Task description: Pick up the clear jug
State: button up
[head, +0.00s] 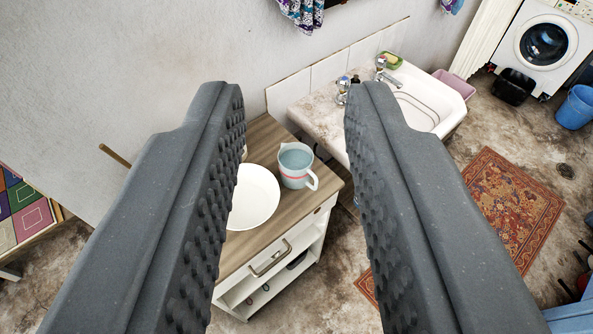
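The jug (296,166) stands upright on the wooden top of a small white cabinet. It looks pale and translucent, with a bluish inside, a pink band and a white handle on its right side. My gripper (293,100) is open and empty, its two dark studded fingers spread wide. The jug shows in the gap between the fingers, farther off and below them. No finger touches it.
A white bowl (254,197) sits just left of the jug, partly hidden by the left finger. A sink (430,97) with taps stands behind right. A patterned rug (512,205) lies on the floor at right. A washing machine (545,40) stands at far right.

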aim_at(295, 159)
jog(key=z, duration=1.45)
jog(key=k, duration=1.1)
jog(key=u, duration=1)
jog(key=i, duration=1.6)
jog(key=z, duration=0.05)
